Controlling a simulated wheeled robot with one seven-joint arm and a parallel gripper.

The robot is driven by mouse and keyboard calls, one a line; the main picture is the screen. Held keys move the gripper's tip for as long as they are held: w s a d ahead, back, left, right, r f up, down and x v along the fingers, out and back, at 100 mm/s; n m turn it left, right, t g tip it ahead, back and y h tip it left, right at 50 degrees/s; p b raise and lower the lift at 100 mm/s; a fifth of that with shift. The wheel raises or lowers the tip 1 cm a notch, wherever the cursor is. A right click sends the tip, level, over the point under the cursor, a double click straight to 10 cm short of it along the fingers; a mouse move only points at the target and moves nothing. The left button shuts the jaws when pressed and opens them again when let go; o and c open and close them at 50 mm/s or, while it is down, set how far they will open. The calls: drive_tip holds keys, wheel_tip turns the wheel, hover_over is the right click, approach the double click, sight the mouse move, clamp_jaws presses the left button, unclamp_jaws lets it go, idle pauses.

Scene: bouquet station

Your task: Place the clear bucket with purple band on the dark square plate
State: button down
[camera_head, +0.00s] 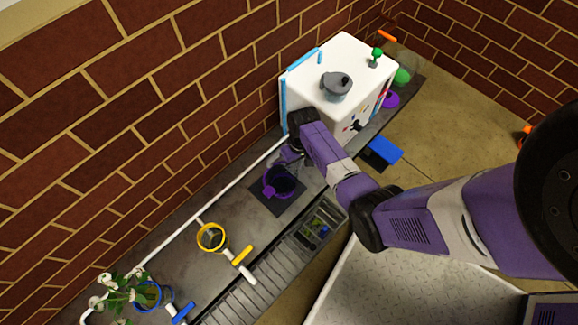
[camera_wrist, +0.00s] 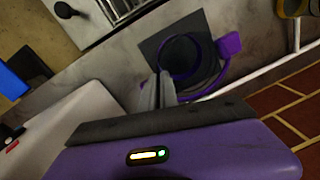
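The clear bucket with purple band (camera_head: 281,182) is upright over the dark square plate (camera_head: 290,209); it appears to stand on it, though its base contact is not clear. My gripper (camera_head: 290,156) is just behind the bucket in the head view. In the wrist view its grey fingertips (camera_wrist: 157,90) are close together beside the bucket's near edge; whether they touch or pinch it is unclear.
A yellow-banded bucket (camera_head: 211,237) and a blue-banded pot with white flowers (camera_head: 147,295) stand left on the grey counter (camera_head: 185,275). A white cabinet (camera_head: 345,80) with a grey pot (camera_head: 336,86) stands behind. A white pipe runs along the brick wall.

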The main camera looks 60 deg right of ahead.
drive_tip(key=shift+w+a+f+b, duration=0.2)
drive_tip(key=shift+w+f+b, duration=0.25)
drive_tip(key=shift+w, duration=0.1)
drive_tip(key=shift+w+a+f+b, duration=0.2)
drive_tip(key=shift+w+f+b, duration=0.15)
drive_tip(key=shift+w, duration=0.2)
drive_tip(key=c, duration=1.6)
unclamp_jaws()
drive_tip(key=shift+f, duration=0.1)
